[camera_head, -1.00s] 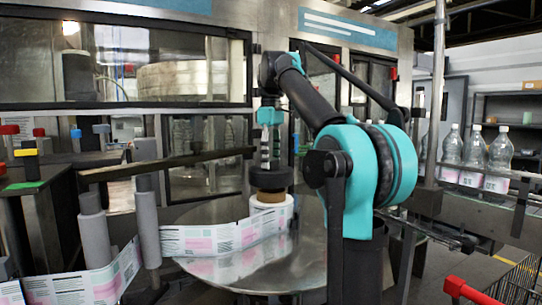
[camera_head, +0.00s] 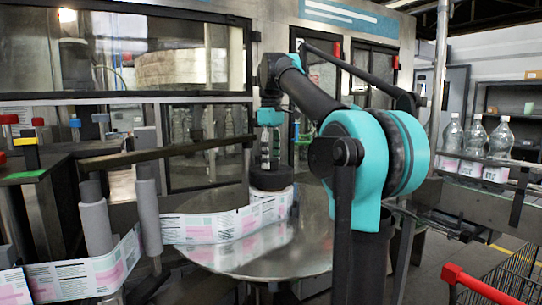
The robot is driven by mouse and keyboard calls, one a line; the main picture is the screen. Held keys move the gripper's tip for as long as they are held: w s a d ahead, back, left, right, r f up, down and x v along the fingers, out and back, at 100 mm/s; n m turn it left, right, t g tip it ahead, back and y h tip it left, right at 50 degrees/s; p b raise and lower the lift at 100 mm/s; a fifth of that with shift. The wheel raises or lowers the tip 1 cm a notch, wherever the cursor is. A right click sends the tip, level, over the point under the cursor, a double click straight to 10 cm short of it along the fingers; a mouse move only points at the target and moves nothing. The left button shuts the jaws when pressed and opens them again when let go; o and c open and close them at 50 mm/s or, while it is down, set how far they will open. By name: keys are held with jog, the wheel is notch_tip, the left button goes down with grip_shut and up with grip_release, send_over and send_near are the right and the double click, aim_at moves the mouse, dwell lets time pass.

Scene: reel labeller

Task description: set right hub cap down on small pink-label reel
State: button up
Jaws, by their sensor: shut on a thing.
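The black round hub cap (camera_head: 271,178) is at the end of my gripper (camera_head: 268,158), which is shut on its top. The small pink-label reel (camera_head: 271,205) is directly below, on the round steel table (camera_head: 290,255). The cap covers the reel's top and its lower edge appears to meet it, with no gap visible. From this angle I cannot tell whether the cap is fully seated. The reel's brown core is hidden. The printed label strip (camera_head: 205,228) runs from the reel to the left.
Grey rollers (camera_head: 148,215) stand left of the table, with the label strip passing around them. A dark horizontal bar (camera_head: 165,152) lies behind. Clear bottles (camera_head: 475,145) stand on a conveyor at right. A red-handled cart (camera_head: 480,285) is at the lower right.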

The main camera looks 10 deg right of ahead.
jog(key=shift+f, duration=0.5)
jog(key=o, duration=1.5)
jog(key=shift+r, duration=0.1)
notch_tip(320, 180, up, 12)
jog(key=shift+f, duration=0.15)
